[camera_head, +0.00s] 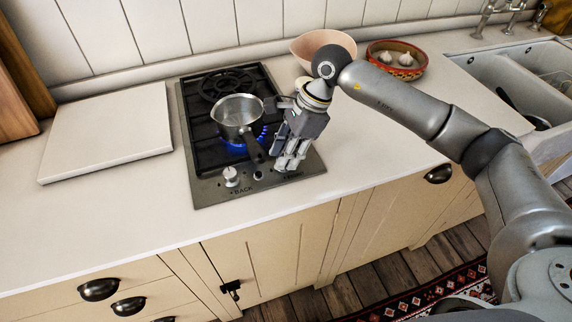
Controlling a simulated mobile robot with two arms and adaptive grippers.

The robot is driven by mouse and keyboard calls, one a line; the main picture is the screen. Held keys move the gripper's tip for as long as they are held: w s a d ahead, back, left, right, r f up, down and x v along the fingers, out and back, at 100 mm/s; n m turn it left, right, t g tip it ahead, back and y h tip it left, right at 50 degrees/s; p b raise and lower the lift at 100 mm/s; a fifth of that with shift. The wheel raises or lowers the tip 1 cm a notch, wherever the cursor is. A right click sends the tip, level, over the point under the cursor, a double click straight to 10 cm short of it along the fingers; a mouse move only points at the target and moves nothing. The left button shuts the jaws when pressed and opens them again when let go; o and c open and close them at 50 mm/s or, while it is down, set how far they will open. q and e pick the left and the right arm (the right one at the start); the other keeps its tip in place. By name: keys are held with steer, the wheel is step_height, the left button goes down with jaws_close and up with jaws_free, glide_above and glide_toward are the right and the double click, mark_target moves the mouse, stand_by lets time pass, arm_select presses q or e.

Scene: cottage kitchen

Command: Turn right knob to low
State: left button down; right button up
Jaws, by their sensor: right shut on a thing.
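The two-burner black cooktop (190,120) is set into the counter, with a steel control strip along its front. The left knob (231,177), labelled BACK, shows plainly on the strip. My right gripper (286,166) points down at the right end of the strip. Its fingers are closed where the right knob sits, and they hide that knob, so I cannot see its setting. A steel saucepan (238,110) stands on the front burner, its dark handle towards the strip. Blue flame (262,134) shows under the pan. My left gripper is not in view.
A pink bowl (310,45) and a patterned bowl (415,68) with garlic stand behind my right arm. A white board (108,130) lies left of the cooktop. The sink (476,66) is at the far right. The counter front is clear.

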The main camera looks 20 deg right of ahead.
steer(key=shift+w+n+g+b, duration=0.15)
steer(key=shift+n+g+b, duration=0.55)
steer(key=shift+n+b, duration=1.35)
steer(key=o, duration=1)
steer(key=shift+d+r, duration=0.1)
steer(key=shift+r, duration=0.15)
steer(key=v, duration=0.7)
steer(key=shift+r, duration=0.25)
